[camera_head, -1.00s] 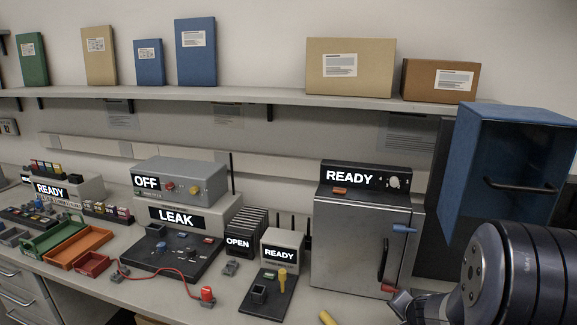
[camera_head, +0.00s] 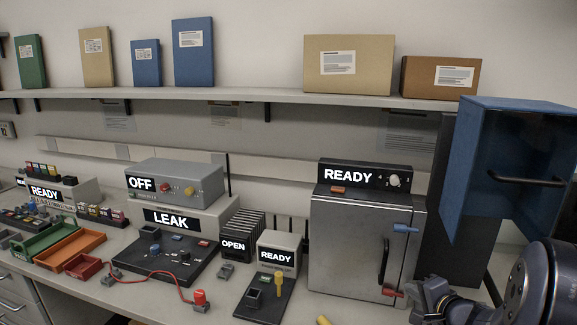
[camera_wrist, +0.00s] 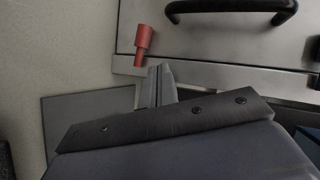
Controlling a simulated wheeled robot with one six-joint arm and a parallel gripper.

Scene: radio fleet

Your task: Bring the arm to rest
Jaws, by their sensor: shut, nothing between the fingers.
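My gripper (camera_head: 432,298) is at the lower right in the head view, in front of the lower right part of the steel cabinet marked READY (camera_head: 345,245). In the wrist view its fingers (camera_wrist: 157,85) are together, with nothing between them. They point toward the lower edge of a metal door with a black handle (camera_wrist: 232,8) and a red latch (camera_wrist: 144,42). My arm fills the lower right corner of the head view.
Left of the cabinet are a small READY unit (camera_head: 279,252), the LEAK tester (camera_head: 185,217) and orange and green trays (camera_head: 75,245). A yellow cylinder (camera_head: 323,320) lies near the bench's front edge.

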